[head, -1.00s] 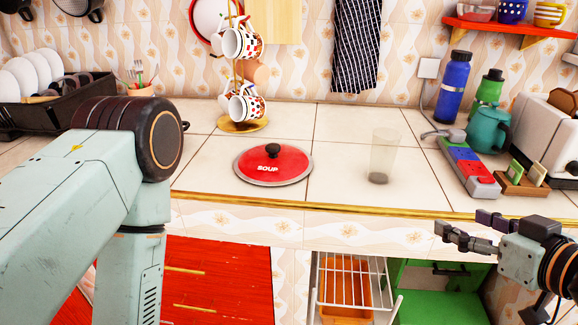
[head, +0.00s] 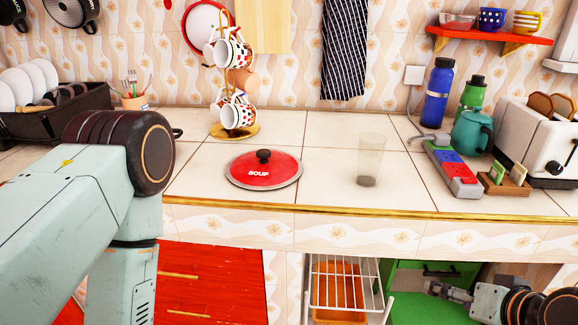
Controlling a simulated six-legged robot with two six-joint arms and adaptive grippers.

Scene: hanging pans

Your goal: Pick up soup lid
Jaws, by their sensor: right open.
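The soup lid (head: 264,170) is a round red lid with a grey rim, a black knob and the word SOUP. It lies flat on the tiled counter (head: 320,190), left of the middle and close to the front edge. My right gripper (head: 432,290) is at the lower right, below the counter edge and in front of the green cabinet. It is open and empty, well apart from the lid. My left arm fills the left side of the view; its gripper does not show.
A clear glass (head: 370,160) stands right of the lid. A mug tree (head: 236,128) stands behind it. A dish rack (head: 60,118) is at the left. A power strip (head: 455,172), bottles, a teal pitcher (head: 471,132) and a toaster (head: 535,150) crowd the right. Tiles around the lid are bare.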

